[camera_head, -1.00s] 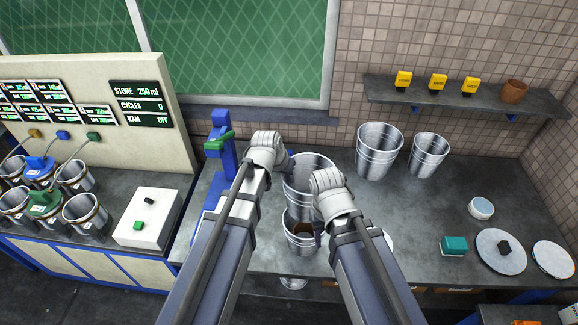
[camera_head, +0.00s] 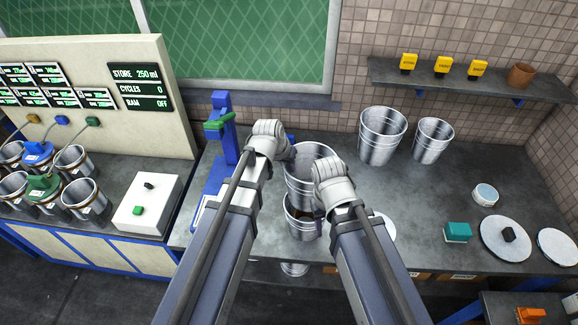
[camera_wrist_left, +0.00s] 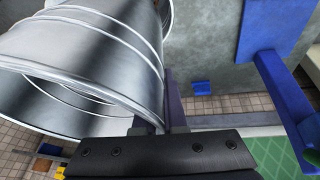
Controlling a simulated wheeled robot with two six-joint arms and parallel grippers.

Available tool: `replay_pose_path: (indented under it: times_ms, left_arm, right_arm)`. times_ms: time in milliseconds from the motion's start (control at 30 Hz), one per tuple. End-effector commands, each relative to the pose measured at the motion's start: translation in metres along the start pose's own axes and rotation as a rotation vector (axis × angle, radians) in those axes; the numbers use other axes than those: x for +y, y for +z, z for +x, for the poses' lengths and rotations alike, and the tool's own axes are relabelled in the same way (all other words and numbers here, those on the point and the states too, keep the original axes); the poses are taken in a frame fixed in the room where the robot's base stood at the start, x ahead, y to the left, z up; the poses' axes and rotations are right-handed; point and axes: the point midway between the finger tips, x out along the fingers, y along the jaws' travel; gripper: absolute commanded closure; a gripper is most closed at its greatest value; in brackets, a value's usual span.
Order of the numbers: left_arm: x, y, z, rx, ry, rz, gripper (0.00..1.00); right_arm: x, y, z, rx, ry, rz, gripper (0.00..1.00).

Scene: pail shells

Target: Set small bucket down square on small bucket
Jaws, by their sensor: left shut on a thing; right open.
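A silver small bucket (camera_head: 308,160) hangs between my arms in the head view, roughly upright. My left gripper (camera_head: 289,152) is shut on its left wall; in the left wrist view the fingers (camera_wrist_left: 157,118) pinch the wall of this bucket (camera_wrist_left: 85,60). A second small bucket (camera_head: 299,226) stands below it near the bench's front edge. The upper bucket's base overlaps the lower one's mouth; whether they touch is hidden. My right gripper (camera_head: 321,222) is open at the lower bucket's right side, its fingers mostly hidden by my wrist.
Two silver buckets, a larger (camera_head: 381,136) and a smaller (camera_head: 432,141), stand at the back right. A blue press (camera_head: 221,130) stands on the left. White lids (camera_head: 505,241) and a teal block (camera_head: 457,232) lie on the right. The bench (camera_head: 420,195) is clear between.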

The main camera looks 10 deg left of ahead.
Motion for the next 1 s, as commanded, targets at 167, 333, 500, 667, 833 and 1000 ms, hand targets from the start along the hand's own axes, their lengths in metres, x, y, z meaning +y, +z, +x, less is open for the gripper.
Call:
replay_pose_path:
  times_ms: [167, 333, 500, 667, 833, 1000]
  left_arm:
    - [-0.002, 0.007, 0.018, 0.0, 0.001, 0.0, 1.0]
    - [-0.003, 0.009, 0.023, 0.001, 0.001, 0.0, 1.0]
    - [-0.003, 0.009, 0.022, 0.0, 0.001, 0.0, 1.0]
    - [-0.003, 0.009, 0.022, 0.0, 0.001, 0.0, 1.0]
    - [-0.003, 0.009, 0.022, 0.0, 0.001, 0.0, 1.0]
    - [-0.003, 0.009, 0.022, 0.0, 0.001, -0.001, 1.0]
  right_arm:
    - [-0.002, -0.001, 0.019, 0.001, 0.0, 0.002, 0.5]
    - [-0.002, -0.002, 0.025, 0.001, 0.0, 0.002, 0.5]
    - [-0.002, -0.002, 0.024, 0.001, 0.0, 0.003, 0.5]
    - [-0.002, -0.002, 0.024, 0.001, 0.0, 0.003, 0.5]
    - [-0.002, -0.002, 0.024, 0.001, 0.0, 0.003, 0.5]
    - [-0.002, -0.002, 0.024, 0.001, 0.0, 0.003, 0.5]
